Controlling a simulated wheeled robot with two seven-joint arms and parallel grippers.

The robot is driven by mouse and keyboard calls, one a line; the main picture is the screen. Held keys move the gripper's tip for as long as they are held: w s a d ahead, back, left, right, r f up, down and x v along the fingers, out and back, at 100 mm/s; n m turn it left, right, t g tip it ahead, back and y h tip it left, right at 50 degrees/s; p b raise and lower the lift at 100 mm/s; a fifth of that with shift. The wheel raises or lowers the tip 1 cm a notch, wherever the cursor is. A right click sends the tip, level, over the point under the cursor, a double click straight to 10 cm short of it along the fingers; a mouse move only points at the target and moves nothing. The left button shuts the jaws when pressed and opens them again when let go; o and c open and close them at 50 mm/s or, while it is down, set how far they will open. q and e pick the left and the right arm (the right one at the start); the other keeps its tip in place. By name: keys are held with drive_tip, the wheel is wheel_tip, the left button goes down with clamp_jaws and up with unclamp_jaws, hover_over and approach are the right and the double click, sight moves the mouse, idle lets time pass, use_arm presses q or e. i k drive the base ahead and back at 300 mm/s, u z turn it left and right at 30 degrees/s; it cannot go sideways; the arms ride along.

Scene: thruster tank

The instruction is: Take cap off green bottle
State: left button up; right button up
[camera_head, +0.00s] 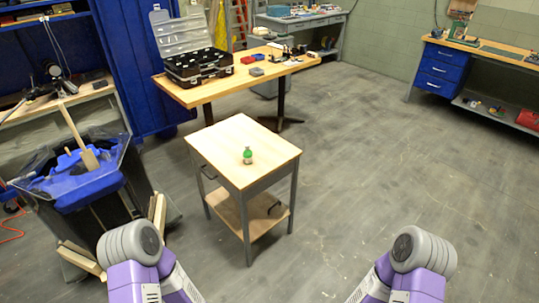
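A small green bottle (247,157) stands upright on the wooden top of a small grey-framed table (240,132) ahead of me. Its upper part is green and its lower part looks paler. At this size I cannot tell the cap from the body. My purple and grey arms show at the bottom left and bottom right of the picture, well short of the small table. Neither gripper is in view.
A larger wooden table (222,84) with an open black toolbox (198,65) stands behind. A bin with a blue lid (88,187) and wood pieces is at left. A blue-drawer workbench (442,70) is at far right. The floor (375,165) between is clear.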

sight(247, 154)
drive_tip(key=z, duration=0.5)
drive_tip(key=i, duration=1.35)
drive_tip(key=u, duration=0.75)
